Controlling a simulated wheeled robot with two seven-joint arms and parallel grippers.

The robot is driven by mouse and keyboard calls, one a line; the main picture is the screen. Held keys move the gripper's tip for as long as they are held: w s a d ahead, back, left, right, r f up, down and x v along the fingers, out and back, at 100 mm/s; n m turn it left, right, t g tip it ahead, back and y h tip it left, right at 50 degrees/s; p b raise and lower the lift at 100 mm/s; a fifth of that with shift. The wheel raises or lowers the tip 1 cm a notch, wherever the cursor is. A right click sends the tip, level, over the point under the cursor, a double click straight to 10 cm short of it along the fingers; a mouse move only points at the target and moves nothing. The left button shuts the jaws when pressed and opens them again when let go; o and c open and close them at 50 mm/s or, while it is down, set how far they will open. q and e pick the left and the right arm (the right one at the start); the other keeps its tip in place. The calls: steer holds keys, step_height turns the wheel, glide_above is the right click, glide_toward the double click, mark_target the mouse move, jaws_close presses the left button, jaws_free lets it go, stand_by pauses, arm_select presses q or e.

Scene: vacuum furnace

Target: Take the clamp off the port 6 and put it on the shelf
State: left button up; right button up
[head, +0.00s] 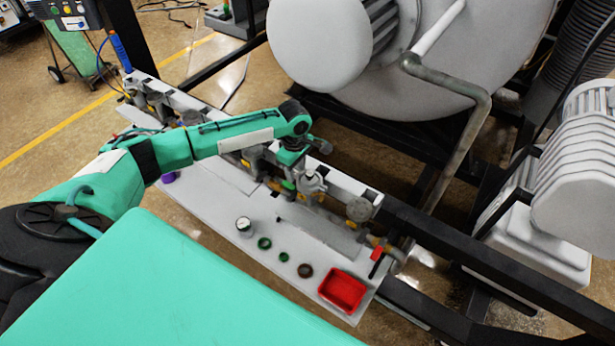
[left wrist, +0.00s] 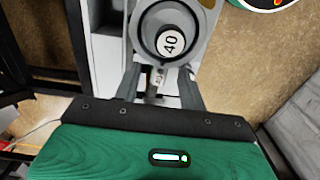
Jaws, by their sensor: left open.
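In the left wrist view a grey clamp (left wrist: 143,42) sits around a round port cap marked "40" (left wrist: 170,41). My left gripper (left wrist: 160,78) is open, with one dark finger on each side of the clamp's lower part. I cannot tell whether the fingers touch it. In the head view my left gripper (head: 296,178) points down at the white port rail, by a silver port fitting (head: 312,184); the arm hides part of the rail. No port number 6 is readable. The light grey shelf (head: 215,205) runs along the near side of the rail. My right gripper is not seen.
On the shelf stand a small gauge (head: 244,225), green rings (head: 264,243), a brown ring (head: 305,270) and a red tray (head: 342,290). Another port fitting (head: 359,209) is farther right on the rail. The large white vessel (head: 320,40) and a pipe (head: 470,140) stand behind.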

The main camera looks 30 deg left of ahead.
arm_select(q)
steer(key=shift+f, duration=0.25)
jaws_close()
steer(key=shift+r, duration=0.1)
steer(key=shift+w+r+b, duration=0.1)
steer(key=shift+r+b, duration=0.2)
steer(key=shift+r, duration=0.2)
step_height(320, 180, up, 19)
steer(key=b, duration=0.5)
steer(key=s+d+f+m+b, duration=0.2)
steer(key=s+d+f+m, duration=1)
steer(key=m, duration=0.5)
steer(key=shift+s+d+f+b, duration=0.4)
steer(key=shift+s+d, duration=0.35)
steer(key=shift+d, duration=0.25)
